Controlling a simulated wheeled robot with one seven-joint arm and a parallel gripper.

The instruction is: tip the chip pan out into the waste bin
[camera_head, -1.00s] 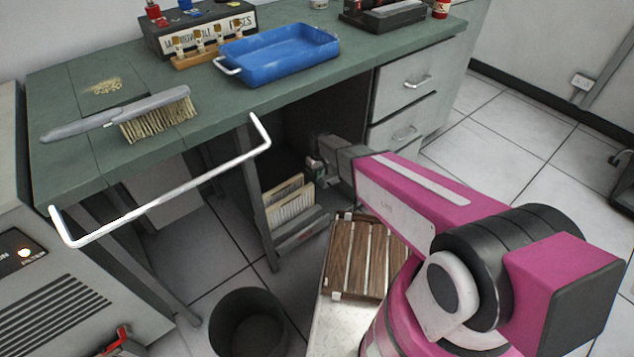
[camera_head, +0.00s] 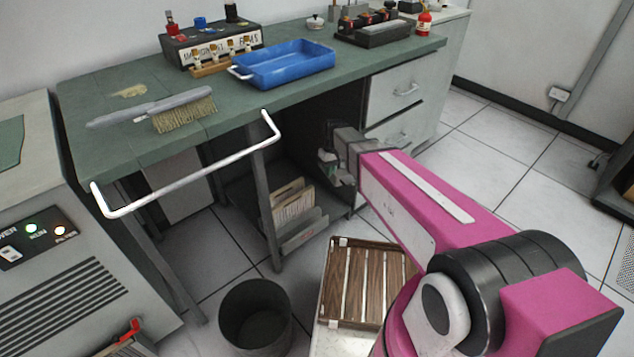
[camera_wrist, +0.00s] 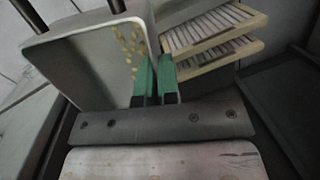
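In the wrist view, a shallow grey pan with rounded corners, which I take for the chip pan (camera_wrist: 85,65), holds scattered yellow chips. Its right wall runs down to the green fingertips of my gripper (camera_wrist: 156,78). The fingertips are close together and appear shut on that wall. In the head view my gripper (camera_head: 330,163) is low in the dark space under the bench, and the pan cannot be made out there. The dark round waste bin (camera_head: 255,318) stands on the floor, in front of the bench and to the lower left of my gripper.
A card rack (camera_head: 292,207) stands under the bench beside my gripper. A slatted wooden crate (camera_head: 366,285) is right of the bin. A white rail (camera_head: 190,178) juts from the bench front. A blue tray (camera_head: 285,65) and a brush (camera_head: 183,115) lie on top.

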